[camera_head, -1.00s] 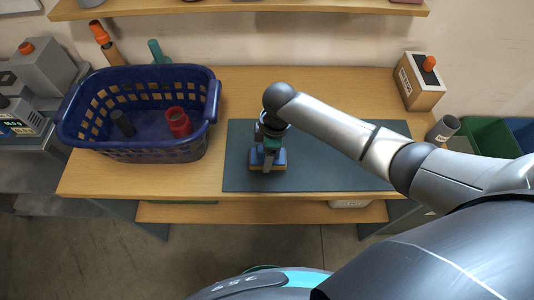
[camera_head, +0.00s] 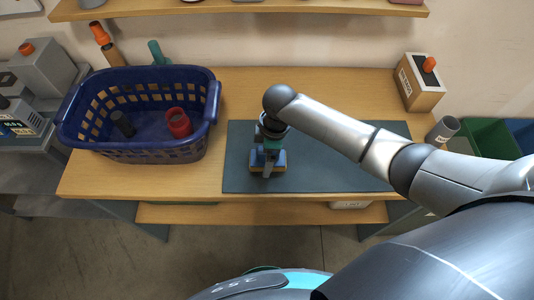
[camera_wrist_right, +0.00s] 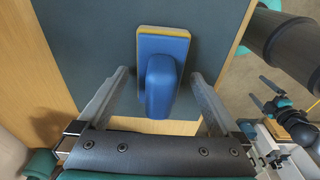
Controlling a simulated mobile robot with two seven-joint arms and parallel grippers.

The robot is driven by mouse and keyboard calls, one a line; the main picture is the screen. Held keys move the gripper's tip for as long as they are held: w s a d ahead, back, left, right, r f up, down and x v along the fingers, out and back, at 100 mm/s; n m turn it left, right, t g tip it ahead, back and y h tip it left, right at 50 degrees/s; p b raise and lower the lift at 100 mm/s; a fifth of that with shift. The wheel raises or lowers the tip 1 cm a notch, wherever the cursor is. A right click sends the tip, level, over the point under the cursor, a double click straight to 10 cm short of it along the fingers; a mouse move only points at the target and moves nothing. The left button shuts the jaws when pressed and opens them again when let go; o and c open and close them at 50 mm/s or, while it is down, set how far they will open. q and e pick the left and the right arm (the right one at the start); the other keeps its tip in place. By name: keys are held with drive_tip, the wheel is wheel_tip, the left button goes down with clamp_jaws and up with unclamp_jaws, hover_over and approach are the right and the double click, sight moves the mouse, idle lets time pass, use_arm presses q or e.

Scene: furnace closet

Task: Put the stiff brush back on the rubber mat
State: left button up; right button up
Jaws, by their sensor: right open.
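The stiff brush (camera_head: 281,160), with a blue body and a tan-yellow edge, lies on the dark rubber mat (camera_head: 330,170), near the mat's left front part. In the right wrist view the brush (camera_wrist_right: 162,75) sits between the two fingers, with a gap visible on each side. My right gripper (camera_head: 268,167) is open over the brush and partly hides it in the head view. In the wrist view the right gripper (camera_wrist_right: 160,82) has its fingers apart, along either side of the brush. My left gripper is not in view.
A blue basket (camera_head: 140,153) with a red item (camera_head: 178,123) and a dark item (camera_head: 123,124) stands left of the mat. A wooden block with an orange top (camera_head: 420,82) and a grey cup (camera_head: 446,127) stand at the right. The bench behind the mat is clear.

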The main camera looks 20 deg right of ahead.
drive_tip(key=r, duration=0.4)
drive_tip(key=d+r+p, duration=0.1)
drive_tip(key=r, duration=0.3)
drive_tip(key=r+p, duration=0.1)
drive_tip(key=r, duration=0.3)
drive_tip(key=shift+s+d, duration=0.2)
drive_tip(key=shift+f, duration=0.1)
